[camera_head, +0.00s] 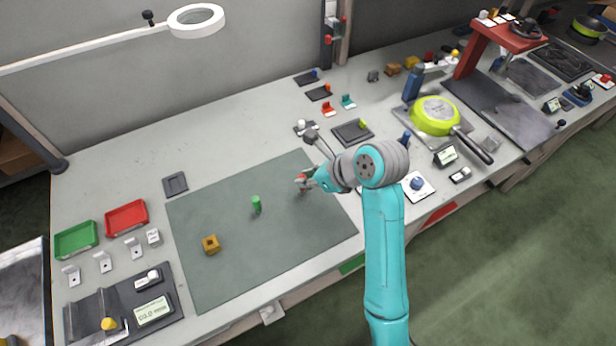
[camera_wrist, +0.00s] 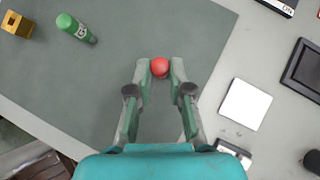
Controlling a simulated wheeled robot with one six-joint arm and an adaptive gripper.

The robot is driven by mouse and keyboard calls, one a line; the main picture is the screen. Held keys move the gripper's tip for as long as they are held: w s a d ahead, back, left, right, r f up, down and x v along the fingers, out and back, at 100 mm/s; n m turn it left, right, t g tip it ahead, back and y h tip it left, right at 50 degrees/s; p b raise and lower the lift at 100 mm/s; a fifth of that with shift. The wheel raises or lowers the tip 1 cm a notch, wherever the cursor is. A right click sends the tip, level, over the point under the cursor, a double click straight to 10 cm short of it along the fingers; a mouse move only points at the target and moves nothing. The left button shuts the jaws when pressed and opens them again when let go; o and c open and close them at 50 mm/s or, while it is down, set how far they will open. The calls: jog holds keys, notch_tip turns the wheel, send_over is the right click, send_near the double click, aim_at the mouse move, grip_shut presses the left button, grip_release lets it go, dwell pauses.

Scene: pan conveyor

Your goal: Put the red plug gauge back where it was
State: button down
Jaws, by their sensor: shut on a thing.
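The red plug gauge (camera_wrist: 160,67) sits between the fingertips of my gripper (camera_wrist: 160,82) in the wrist view, and only its round red end shows there. In the head view my gripper (camera_head: 304,181) is over the right part of the grey-green mat (camera_head: 300,240), with a bit of red at its tips. My gripper is shut on the red gauge. I cannot tell whether the gauge touches the mat.
A yellow-brown block (camera_head: 211,244) is on the mat. A red tray (camera_head: 127,217) and a green tray (camera_head: 76,239) lie at the left. A dark square tray (camera_head: 352,131) and a lime pan (camera_head: 436,115) are at the right. The mat's front middle is clear.

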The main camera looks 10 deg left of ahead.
jog(key=shift+f, duration=0.35)
jog(key=c, duration=1.1)
grip_release()
jog(key=shift+o, duration=0.2)
jog(key=shift+r, duration=0.1)
